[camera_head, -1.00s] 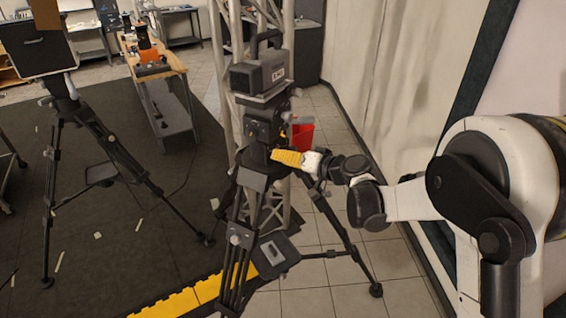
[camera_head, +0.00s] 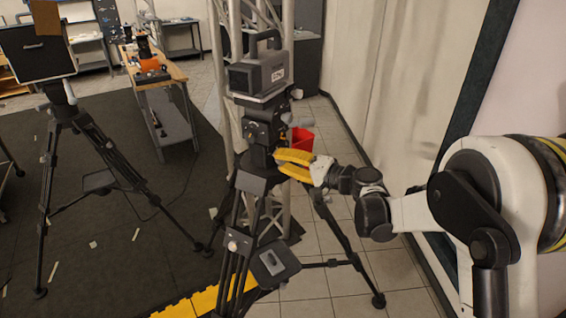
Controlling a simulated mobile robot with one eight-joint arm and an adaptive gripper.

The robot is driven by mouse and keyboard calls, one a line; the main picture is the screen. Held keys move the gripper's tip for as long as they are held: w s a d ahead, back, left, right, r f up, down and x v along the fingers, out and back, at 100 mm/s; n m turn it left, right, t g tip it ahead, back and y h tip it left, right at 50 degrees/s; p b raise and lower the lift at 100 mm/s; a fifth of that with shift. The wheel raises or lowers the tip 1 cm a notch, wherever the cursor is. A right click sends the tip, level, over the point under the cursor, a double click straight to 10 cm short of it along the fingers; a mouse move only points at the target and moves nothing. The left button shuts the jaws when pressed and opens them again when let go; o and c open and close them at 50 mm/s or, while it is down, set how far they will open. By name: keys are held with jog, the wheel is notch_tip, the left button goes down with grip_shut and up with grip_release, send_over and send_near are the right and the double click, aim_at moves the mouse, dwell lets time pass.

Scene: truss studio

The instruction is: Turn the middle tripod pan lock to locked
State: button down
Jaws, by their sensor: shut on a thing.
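The middle tripod (camera_head: 243,190) stands upright with a grey camera (camera_head: 260,72) on its black head (camera_head: 262,132). My gripper (camera_head: 280,162), with yellow fingers, reaches in from the right to the right side of the head's base, just above the legs. It is shut on the pan lock there. The lock is hidden by the fingers, so I cannot see its angle or whether it reads locked.
A second tripod (camera_head: 95,170) with a dark panel stands at the left. A red bin (camera_head: 302,139) and a lattice truss (camera_head: 232,35) are behind the middle tripod. A bench (camera_head: 160,75) stands at the back left. A curtained wall is on the right.

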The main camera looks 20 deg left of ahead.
dwell(0.3)
jog(key=c, duration=1.1)
grip_release()
jog(key=shift+v, duration=4)
jog(key=s+d+h, duration=0.5)
jog(key=s+d, duration=0.4)
jog(key=d, duration=0.2)
jog(key=s+d+t+h, duration=0.1)
jog(key=s+d+h, duration=0.4)
jog(key=s+d, duration=0.4)
jog(key=s+d+h, duration=0.5)
jog(key=s+d, duration=0.4)
jog(key=d, duration=0.4)
jog(key=shift+s+f+n+t+h, duration=0.3)
jog(key=shift+s+f, duration=0.05)
jog(key=shift+s, duration=0.05)
